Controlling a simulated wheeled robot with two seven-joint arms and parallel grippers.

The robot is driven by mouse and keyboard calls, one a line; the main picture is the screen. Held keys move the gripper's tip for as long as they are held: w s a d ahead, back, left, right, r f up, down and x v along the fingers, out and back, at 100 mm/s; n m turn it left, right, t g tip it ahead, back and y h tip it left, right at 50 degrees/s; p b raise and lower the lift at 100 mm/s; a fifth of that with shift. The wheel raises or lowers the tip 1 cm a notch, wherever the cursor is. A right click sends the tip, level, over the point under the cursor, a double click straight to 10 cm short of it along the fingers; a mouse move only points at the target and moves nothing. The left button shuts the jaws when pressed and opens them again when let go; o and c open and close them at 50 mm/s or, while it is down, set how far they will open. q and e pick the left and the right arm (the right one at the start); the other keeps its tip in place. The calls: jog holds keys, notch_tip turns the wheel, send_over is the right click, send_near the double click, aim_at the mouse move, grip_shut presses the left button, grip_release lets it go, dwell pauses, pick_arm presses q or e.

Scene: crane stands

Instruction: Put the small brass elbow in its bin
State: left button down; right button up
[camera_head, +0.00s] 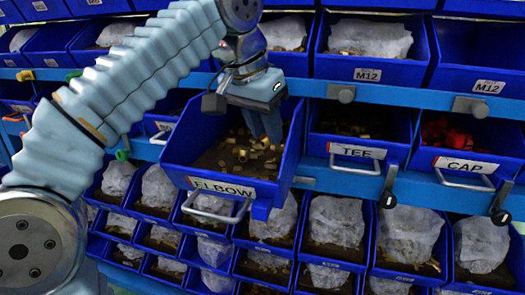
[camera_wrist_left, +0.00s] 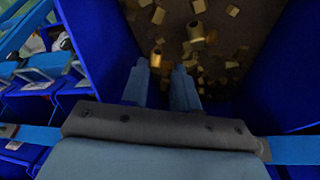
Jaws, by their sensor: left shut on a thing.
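The blue bin labelled ELBOW (camera_head: 224,187) is pulled out in front of its row, with several small brass pieces (camera_head: 240,155) lying loose on its floor. My left gripper (camera_head: 266,132) reaches down into this bin from above. In the left wrist view, its two fingers (camera_wrist_left: 163,72) point at the bin floor, close together. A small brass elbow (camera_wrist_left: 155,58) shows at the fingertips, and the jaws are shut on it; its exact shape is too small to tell. My right gripper is not in view.
To the right are bins labelled TEE (camera_head: 358,152) and CAP (camera_head: 466,165), the latter holding red pieces. Several rows of small blue bins with bags (camera_head: 335,222) lie below. The ELBOW bin's walls stand close around my left fingers.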

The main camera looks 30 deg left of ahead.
aim_at(263, 141)
pick_arm(q)
notch_tip(263, 141, down, 4)
jog(key=shift+r+b, duration=0.2)
jog(key=shift+b, duration=0.3)
jog(key=c, duration=1.1)
grip_release()
jog(key=p+v, duration=0.4)
jog(key=v, duration=0.8)
jog(key=shift+r, duration=0.15)
